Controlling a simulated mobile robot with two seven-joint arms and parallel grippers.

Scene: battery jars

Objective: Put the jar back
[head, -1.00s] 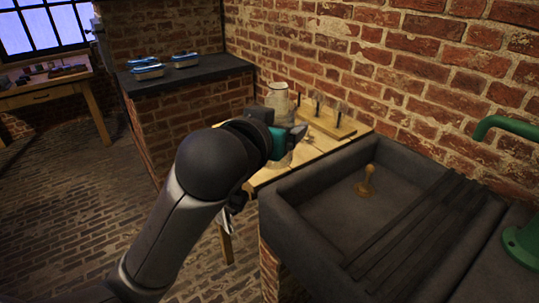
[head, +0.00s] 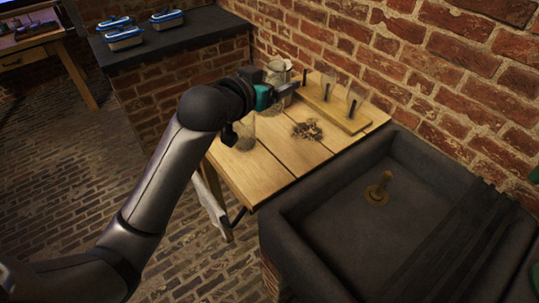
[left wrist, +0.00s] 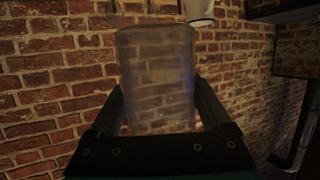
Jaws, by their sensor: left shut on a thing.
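A clear glass jar (left wrist: 157,80) stands upright between the two fingers of my left gripper in the left wrist view. My left gripper (head: 284,89) is shut on it, above the far end of the wooden table (head: 275,165) in the head view. There the held jar is hard to make out against the gripper and the things behind it. A wooden board (head: 330,108) with several upright dark pegs lies to the right of the gripper, along the brick wall. My right gripper is not in view.
A pale, rounded vessel (head: 279,67) is behind the gripper. A brown heap (head: 307,130) lies on the table, and a see-through, grainy-bottomed shape (head: 241,137) shows beside my arm. A dark sink (head: 335,235) adjoins the table. Blue-lidded boxes (head: 124,37) sit on the left counter.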

